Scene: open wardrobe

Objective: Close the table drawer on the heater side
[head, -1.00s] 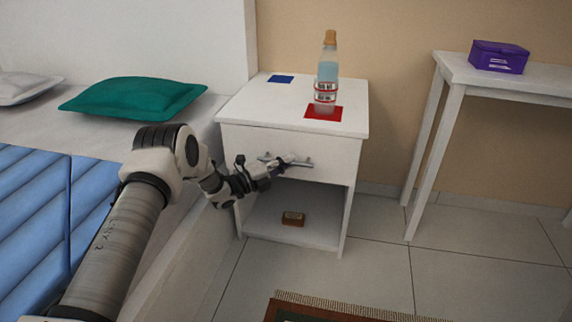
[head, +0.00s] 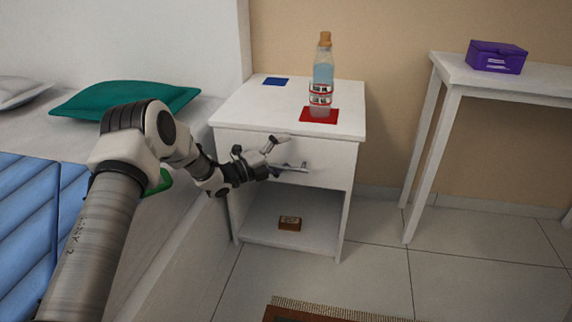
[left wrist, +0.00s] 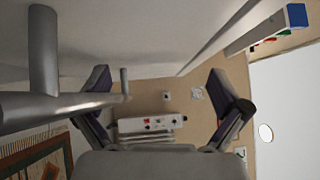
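A white bedside table (head: 235,110) stands against the tan wall. Its drawer (head: 330,160) is below the top and looks flush or nearly flush with the frame; a small gap cannot be ruled out. The grey bar handle (head: 297,168) is on the drawer front and also fills the left of the left wrist view (left wrist: 60,105). My left gripper (head: 283,155) is at the handle with its fingers spread and nothing held; contact with the bar is unclear. Its open fingers also show in the left wrist view (left wrist: 160,80). A white heater (left wrist: 150,124) shows beyond them. My right gripper is out of view.
A corked bottle (head: 323,75) stands on a red square (head: 325,116); a blue square (head: 276,81) lies behind. A brown block (head: 290,223) sits on the open shelf. A bed with a green pillow (head: 125,98) is left. A white table (head: 450,75) with a purple box (head: 497,57) is right.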

